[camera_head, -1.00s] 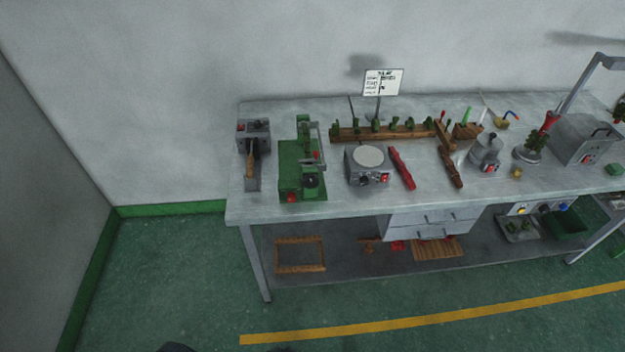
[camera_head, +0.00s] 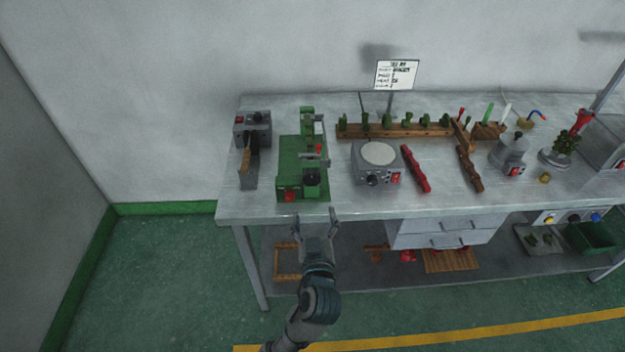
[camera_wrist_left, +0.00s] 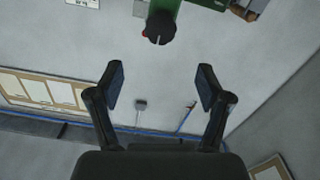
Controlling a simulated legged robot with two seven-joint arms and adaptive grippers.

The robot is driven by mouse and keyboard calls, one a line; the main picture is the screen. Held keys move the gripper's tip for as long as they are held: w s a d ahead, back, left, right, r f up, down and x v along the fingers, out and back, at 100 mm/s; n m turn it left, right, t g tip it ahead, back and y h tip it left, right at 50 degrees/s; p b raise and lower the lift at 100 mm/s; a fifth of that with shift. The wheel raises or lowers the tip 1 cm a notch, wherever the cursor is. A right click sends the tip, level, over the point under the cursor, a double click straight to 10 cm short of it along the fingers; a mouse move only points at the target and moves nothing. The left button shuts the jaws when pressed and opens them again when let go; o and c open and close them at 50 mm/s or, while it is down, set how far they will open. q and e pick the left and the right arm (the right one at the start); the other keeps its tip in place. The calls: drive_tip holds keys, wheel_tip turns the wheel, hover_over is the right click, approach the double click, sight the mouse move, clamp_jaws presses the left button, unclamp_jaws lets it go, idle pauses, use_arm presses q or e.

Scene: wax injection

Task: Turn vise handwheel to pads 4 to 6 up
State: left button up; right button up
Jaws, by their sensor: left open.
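A green machine (camera_head: 290,160) stands near the left end of the grey bench, with a dark round knob (camera_head: 311,178), probably the vise handwheel, low on its front. In the left wrist view a black knob (camera_wrist_left: 159,28) with a pale and red mark shows beneath a green body (camera_wrist_left: 165,6). My left gripper (camera_head: 315,220) is open and empty just in front of the bench's front edge, below the knob and apart from it. In the left wrist view its spread fingers (camera_wrist_left: 161,82) frame empty space. The pads cannot be made out. My right gripper is not in view.
A grey device (camera_head: 252,130) stands left of the green machine, and a round-topped grey unit (camera_head: 376,163) stands right of it. The bench's front edge (camera_head: 375,207) lies close to my gripper. A sign (camera_head: 397,74) stands behind. Drawers (camera_head: 440,231) hang below.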

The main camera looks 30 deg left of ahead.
sight(311, 180)
use_arm(q)
drive_tip(key=b+x, duration=0.1)
drive_tip(key=x, duration=1.1)
drive_tip(key=shift+a+f, duration=0.1)
drive_tip(key=shift+a, duration=0.1)
drive_tip(key=shift+w+a, duration=0.2)
drive_tip(key=shift+w, duration=0.25)
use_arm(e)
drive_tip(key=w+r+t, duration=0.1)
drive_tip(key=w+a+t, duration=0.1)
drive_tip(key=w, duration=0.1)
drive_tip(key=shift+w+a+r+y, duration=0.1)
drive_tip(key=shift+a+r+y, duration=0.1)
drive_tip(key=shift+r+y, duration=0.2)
use_arm(q)
drive_tip(key=shift+c, duration=0.2)
drive_tip(key=c, duration=1.1)
